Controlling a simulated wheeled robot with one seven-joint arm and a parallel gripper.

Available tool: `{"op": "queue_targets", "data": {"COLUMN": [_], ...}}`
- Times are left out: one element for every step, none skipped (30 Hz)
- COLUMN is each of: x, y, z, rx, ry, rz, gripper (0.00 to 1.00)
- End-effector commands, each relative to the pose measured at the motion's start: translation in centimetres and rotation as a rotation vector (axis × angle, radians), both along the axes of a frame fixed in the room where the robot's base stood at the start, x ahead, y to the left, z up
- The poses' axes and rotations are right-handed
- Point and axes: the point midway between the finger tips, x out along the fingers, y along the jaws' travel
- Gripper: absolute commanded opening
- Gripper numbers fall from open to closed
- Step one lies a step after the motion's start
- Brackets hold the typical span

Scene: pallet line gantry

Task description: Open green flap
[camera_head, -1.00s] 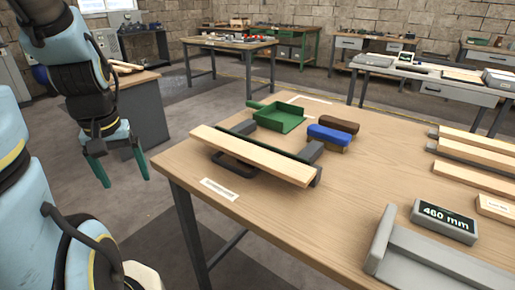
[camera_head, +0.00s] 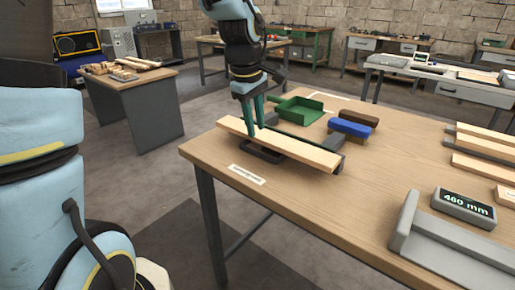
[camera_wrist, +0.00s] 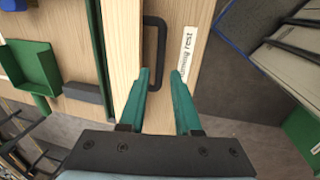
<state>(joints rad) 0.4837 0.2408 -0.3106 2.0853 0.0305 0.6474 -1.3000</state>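My gripper (camera_head: 254,129) hangs fingers-down at the left end of a pale plank on the workbench. Its two green fingers are apart with nothing held; in the wrist view the open gripper (camera_wrist: 160,72) is over a black loop handle (camera_wrist: 162,40). The handle (camera_head: 262,154) lies along the plank's front side. I cannot tell whether a finger touches the plank (camera_head: 300,152) or handle. A dark green strip (camera_wrist: 97,40) runs along the plank's other side. I cannot tell whether this strip is the green flap. A green open-sided tray (camera_head: 300,111) sits behind it.
A blue-topped block (camera_head: 350,127) and a brown brush-like block (camera_head: 361,116) stand right of the tray. A white label (camera_head: 247,174) lies near the bench's front edge. Bare bench top lies between.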

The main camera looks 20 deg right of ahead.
Motion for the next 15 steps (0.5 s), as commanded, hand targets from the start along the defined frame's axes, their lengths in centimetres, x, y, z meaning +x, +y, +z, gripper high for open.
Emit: {"op": "queue_targets", "data": {"x": [0.0,0.0,0.1,0.1,0.2,0.3,0.3,0.3,0.4,0.4,0.5,0.5,0.6,0.6,0.6], "y": [-0.1,-0.2,-0.3,-0.4,-0.5,-0.6,-0.7,-0.8,-0.9,-0.9,-1.0,-1.1,-1.1,-1.1,-1.2], "z": [-1.0,-1.6,-2.4,-2.9,-3.5,-4.2,-4.7,-5.2,-5.7,-6.1,-6.5,-6.9,-7.2,-7.4,-7.6], "rx": [0.005,0.005,0.004,0.003,0.004,0.005,0.003,0.004,0.002,0.003,0.003,0.002,0.003,0.003,0.001], "ry": [0.006,0.006,0.005,0.006,0.005,0.004,0.005,0.005,0.004,0.004,0.003,0.002,0.002,0.002,0.001], "rz": [-0.002,-0.003,-0.002,-0.002,-0.003,-0.002,-0.002,-0.003,-0.004,-0.004,-0.002,-0.003,-0.003,-0.002,-0.002], "gripper": [0.32,0.32,0.32,0.32,0.32,0.32,0.32,0.32,0.32,0.32,0.32,0.32,0.32,0.32,0.32]}}
